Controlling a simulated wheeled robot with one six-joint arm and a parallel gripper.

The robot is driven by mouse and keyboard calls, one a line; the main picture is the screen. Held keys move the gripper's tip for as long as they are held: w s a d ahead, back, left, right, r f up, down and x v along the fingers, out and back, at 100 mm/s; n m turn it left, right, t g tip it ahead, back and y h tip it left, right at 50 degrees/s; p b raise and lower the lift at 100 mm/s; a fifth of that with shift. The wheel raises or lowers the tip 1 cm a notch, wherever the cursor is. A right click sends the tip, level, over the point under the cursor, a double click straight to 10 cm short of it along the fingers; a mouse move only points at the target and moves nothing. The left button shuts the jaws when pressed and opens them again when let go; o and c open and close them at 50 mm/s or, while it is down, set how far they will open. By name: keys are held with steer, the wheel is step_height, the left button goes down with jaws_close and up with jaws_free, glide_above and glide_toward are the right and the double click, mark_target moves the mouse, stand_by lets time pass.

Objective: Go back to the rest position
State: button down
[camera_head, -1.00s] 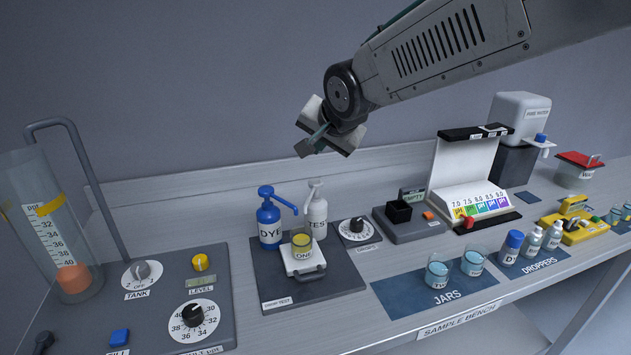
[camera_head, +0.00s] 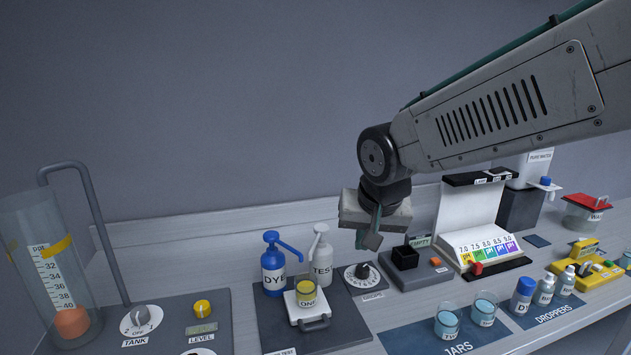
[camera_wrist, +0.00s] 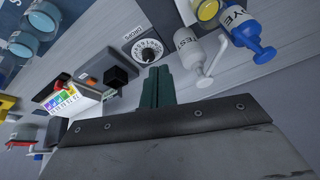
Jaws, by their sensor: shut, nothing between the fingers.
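My gripper (camera_head: 369,240) hangs above the back of the bench, pointing down, near the drops dial (camera_head: 357,275) and the black cup block marked EMPTY (camera_head: 405,257). In the wrist view its green fingers (camera_wrist: 157,86) are together with nothing between them. The fingers are apart from everything on the bench in both views. The dial also shows in the wrist view (camera_wrist: 148,50), just beyond the fingertips.
A blue DYE pump bottle (camera_head: 274,268) and a white TEST bottle (camera_head: 320,262) stand left of my gripper, behind a jar of yellow liquid (camera_head: 306,292). A pH chart stand (camera_head: 470,215) is to the right. JARS and DROPPERS mats hold vessels in front. The air above is clear.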

steer(key=s+d+g, duration=0.1)
steer(key=s+d, duration=0.8)
steer(key=s, duration=0.3)
steer(key=s+d+g+h, duration=0.1)
steer(key=s+d+g, duration=0.1)
steer(key=s+d, duration=0.6)
steer(key=shift+s+d, duration=0.35)
steer(key=shift+s, duration=2)
